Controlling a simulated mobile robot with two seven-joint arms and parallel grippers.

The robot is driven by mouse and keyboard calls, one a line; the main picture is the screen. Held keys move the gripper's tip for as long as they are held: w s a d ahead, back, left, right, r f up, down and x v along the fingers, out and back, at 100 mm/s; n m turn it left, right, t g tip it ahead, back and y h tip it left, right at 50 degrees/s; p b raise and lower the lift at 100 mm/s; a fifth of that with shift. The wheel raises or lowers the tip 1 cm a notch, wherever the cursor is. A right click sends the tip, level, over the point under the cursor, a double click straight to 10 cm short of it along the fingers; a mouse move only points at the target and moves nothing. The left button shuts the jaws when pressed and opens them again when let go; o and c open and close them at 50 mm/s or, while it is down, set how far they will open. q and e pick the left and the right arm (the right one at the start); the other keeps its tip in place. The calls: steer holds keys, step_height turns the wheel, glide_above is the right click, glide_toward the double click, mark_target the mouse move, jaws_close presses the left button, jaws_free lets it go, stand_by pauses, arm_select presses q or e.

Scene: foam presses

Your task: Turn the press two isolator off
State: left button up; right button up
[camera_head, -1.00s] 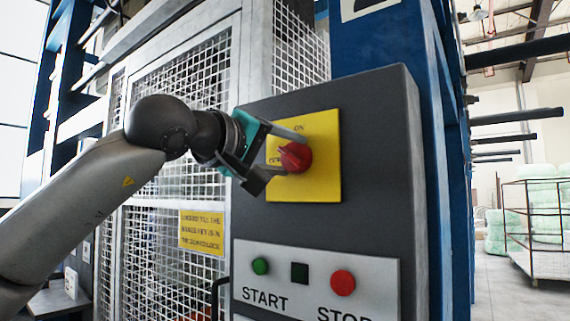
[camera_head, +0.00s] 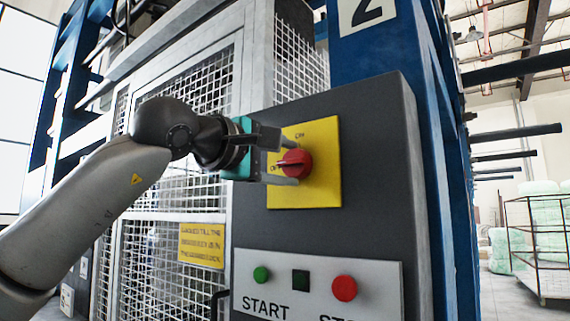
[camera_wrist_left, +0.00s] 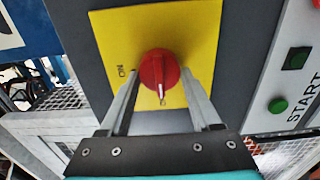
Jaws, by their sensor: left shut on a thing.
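The red isolator knob (camera_head: 298,160) sits on a yellow plate (camera_head: 325,190) on the dark grey control box. "ON" is printed above the knob and "OFF", partly covered, to its left. The knob's pointer faces left, toward OFF. In the left wrist view the knob (camera_wrist_left: 158,66) has its white mark pointing down, and ON is at the left. My left gripper (camera_head: 289,163) reaches in from the left, shut on the knob, with one finger above and one below it. In the left wrist view the fingers (camera_wrist_left: 160,78) flank the knob. My right gripper is not in view.
Below are a green START button (camera_head: 261,275), a dark square (camera_head: 300,281) and a red button (camera_head: 344,288). A white mesh guard (camera_head: 185,95) stands behind my arm, with a yellow notice (camera_head: 202,245). A blue column (camera_head: 362,50) marked 2 rises behind the box.

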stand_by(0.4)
arm_select(q)
steer(key=o, duration=1.4)
steer(key=shift+c, duration=0.2)
steer(key=shift+s+a, duration=0.1)
steer(key=b+v, duration=0.2)
steer(key=v, duration=1.3)
